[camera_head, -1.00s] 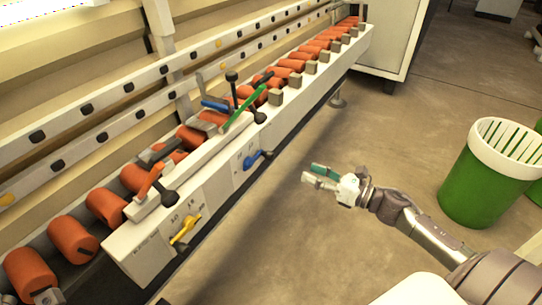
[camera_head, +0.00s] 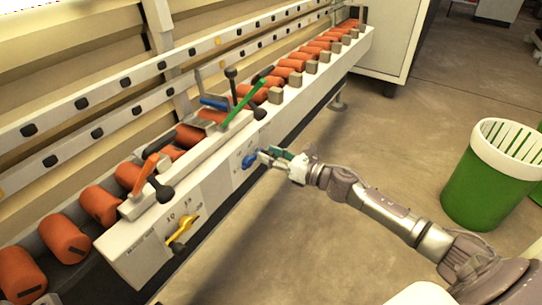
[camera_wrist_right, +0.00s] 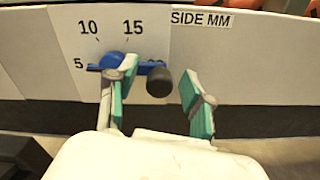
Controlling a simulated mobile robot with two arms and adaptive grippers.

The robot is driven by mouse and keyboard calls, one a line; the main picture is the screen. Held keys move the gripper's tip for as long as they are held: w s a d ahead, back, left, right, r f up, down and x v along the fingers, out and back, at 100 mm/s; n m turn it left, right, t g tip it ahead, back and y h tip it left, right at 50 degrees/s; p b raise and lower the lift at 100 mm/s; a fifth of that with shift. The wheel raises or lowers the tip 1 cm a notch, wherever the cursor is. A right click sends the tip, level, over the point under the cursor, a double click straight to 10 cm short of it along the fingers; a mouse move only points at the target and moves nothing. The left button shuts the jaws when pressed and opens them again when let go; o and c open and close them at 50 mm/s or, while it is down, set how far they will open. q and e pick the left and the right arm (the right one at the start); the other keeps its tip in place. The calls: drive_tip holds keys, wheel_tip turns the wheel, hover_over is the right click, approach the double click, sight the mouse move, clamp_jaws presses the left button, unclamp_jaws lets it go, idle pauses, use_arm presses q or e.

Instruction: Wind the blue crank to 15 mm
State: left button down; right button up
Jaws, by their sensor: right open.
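The blue crank (camera_head: 249,161) is on the front face of the pale washer rail. In the right wrist view its blue hub (camera_wrist_right: 109,58) sits under the 10 mark, with a blue tip at the left near the 5. Its arm runs right to a dark knob (camera_wrist_right: 159,82), below the 15. My right gripper (camera_head: 277,158) is at the crank, open. In the wrist view its green-padded fingers (camera_wrist_right: 160,98) stand either side of the knob; the left finger overlaps the blue arm. Contact cannot be told. A grey piece at the bottom left may be my left gripper (camera_head: 50,297).
A yellow crank (camera_head: 182,230) is on the same face, nearer. Orange (camera_head: 149,173) and green (camera_head: 243,102) levers with dark knobs rise above the rail. Orange rollers (camera_head: 99,204) line the back.

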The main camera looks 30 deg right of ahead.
clamp_jaws()
idle(0.4)
